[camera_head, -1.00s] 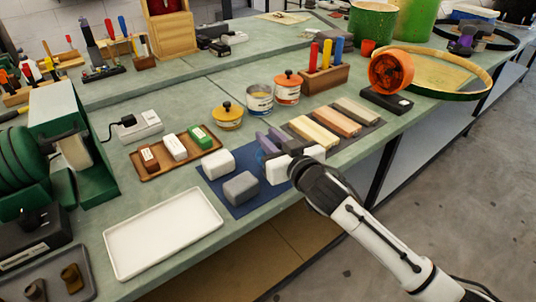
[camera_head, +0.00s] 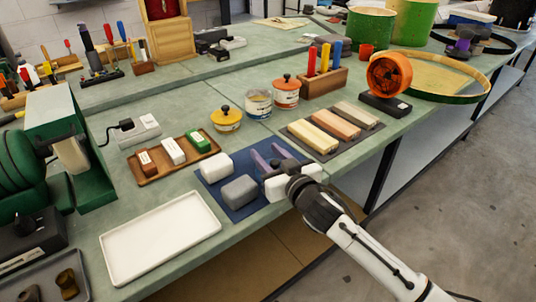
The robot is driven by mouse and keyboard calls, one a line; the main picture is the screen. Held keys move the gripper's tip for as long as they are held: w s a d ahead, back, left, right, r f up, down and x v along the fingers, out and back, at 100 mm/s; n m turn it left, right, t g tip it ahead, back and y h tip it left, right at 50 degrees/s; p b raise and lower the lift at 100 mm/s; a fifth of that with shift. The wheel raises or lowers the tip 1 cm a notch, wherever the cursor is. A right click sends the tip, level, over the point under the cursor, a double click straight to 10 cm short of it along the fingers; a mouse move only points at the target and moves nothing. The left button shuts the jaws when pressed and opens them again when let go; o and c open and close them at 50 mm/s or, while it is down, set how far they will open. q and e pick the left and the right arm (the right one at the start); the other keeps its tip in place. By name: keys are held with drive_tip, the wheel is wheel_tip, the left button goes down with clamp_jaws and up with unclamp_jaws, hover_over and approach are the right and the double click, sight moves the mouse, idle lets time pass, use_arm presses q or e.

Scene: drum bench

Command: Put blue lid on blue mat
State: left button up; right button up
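The blue mat (camera_head: 240,207) lies on the bench near its front edge. A white block (camera_head: 216,167) and a grey block (camera_head: 240,191) sit on it. My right gripper (camera_head: 270,154) is at the mat's right end, its purple fingers apart with nothing visible between them. Its body hides part of the mat. I cannot make out a blue lid. A yellow lid with a black knob (camera_head: 226,114) and an orange lid with a dark knob (camera_head: 287,82) top two containers behind the mat. An open can (camera_head: 258,104) stands between them. My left gripper is not in view.
A wooden tray with small blocks (camera_head: 149,177) lies behind the mat. An empty white tray (camera_head: 160,237) is at front left. A dark mat with wooden bars (camera_head: 335,127) is to the right, before a wooden block with coloured handles (camera_head: 323,80).

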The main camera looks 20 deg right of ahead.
drive_tip(key=shift+r, duration=0.15)
drive_tip(key=shift+s, duration=0.35)
drive_tip(key=v, duration=1.1)
drive_tip(key=shift+s+d, duration=0.1)
drive_tip(key=shift+s, duration=0.05)
